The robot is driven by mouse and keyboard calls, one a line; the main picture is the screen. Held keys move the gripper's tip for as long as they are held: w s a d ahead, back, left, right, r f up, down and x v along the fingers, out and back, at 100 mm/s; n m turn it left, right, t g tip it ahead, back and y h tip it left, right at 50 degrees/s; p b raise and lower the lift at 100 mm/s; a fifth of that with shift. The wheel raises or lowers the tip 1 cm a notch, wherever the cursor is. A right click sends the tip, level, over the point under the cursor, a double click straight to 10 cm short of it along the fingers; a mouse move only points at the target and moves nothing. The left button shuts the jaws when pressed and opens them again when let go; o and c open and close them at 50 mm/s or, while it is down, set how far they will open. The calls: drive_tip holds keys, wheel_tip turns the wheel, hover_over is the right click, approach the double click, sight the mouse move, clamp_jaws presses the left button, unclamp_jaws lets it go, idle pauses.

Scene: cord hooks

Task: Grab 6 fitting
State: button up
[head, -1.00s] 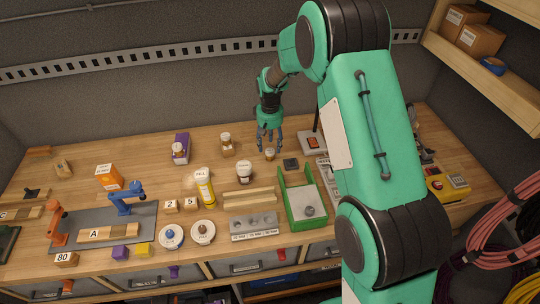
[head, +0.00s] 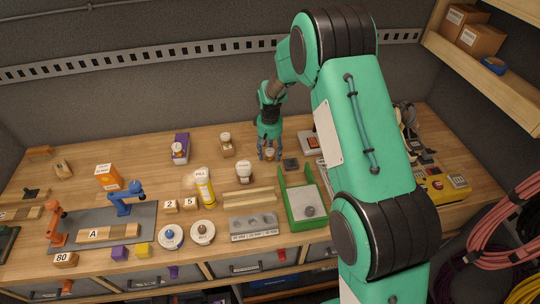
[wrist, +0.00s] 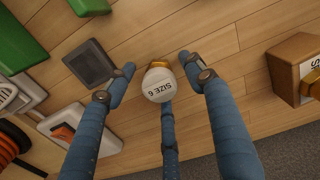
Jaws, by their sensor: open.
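The size 6 fitting (wrist: 158,84) shows in the wrist view as a round white cap marked "SIZE 6" with a brass part beside it. In the head view the fitting (head: 270,155) stands on the wooden bench, partly hidden by my fingers. My gripper (wrist: 158,80) is open, with blue fingers on both sides of the fitting and a third finger behind it. Gaps show between the two side fingers and the cap; whether the third finger touches it I cannot tell. In the head view my gripper (head: 268,152) is low over the bench.
A dark square pad (head: 290,164) lies close to the right, with a switch box (head: 312,143) beyond it. A green tray (head: 303,208) is nearer the front. A wooden block (head: 227,148) with a fitting on it and a white-capped jar (head: 244,173) stand to the left.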

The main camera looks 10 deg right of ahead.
sight(270, 150)
drive_tip(key=shift+c, duration=0.2)
drive_tip(key=c, duration=1.3)
drive_tip(key=shift+o, duration=0.2)
drive_tip(key=shift+r, duration=0.1)
drive_tip(key=shift+r+p, duration=0.35)
drive_tip(key=shift+r, duration=4.55)
